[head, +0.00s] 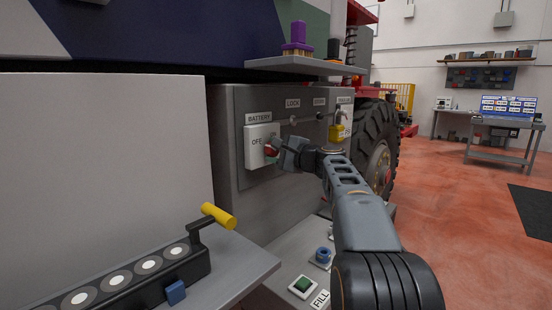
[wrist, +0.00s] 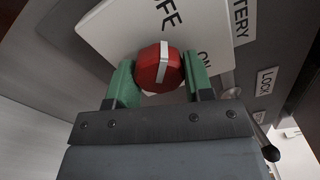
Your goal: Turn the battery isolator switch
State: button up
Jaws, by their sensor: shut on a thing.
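The battery isolator switch has a red knob (wrist: 160,66) with a white bar, on a white plate (head: 255,146) marked "OFF" and "ON" under a "BATTERY" label on the grey panel. My gripper (wrist: 157,80) has its green fingers on either side of the red knob and is shut on it. In the wrist view the white bar runs nearly upright, slightly tilted. In the head view the knob (head: 271,147) is partly hidden by my gripper. Part of the plate's lettering is also covered.
Small levers (head: 293,121) under the "LOCK" label and a yellow padlock-like item (head: 337,132) sit right of the switch. A shelf (head: 305,65) juts out above. Below are a yellow-handled lever (head: 219,215), a green button (head: 303,285) and a blue knob (head: 323,255).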

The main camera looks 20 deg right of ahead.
jog(key=shift+n+b, duration=0.3)
jog(key=shift+n, duration=0.1)
jog(key=o, duration=0.9)
jog(key=v, duration=1.3)
jog(key=shift+s+d, duration=0.2)
jog(key=shift+s, duration=0.2)
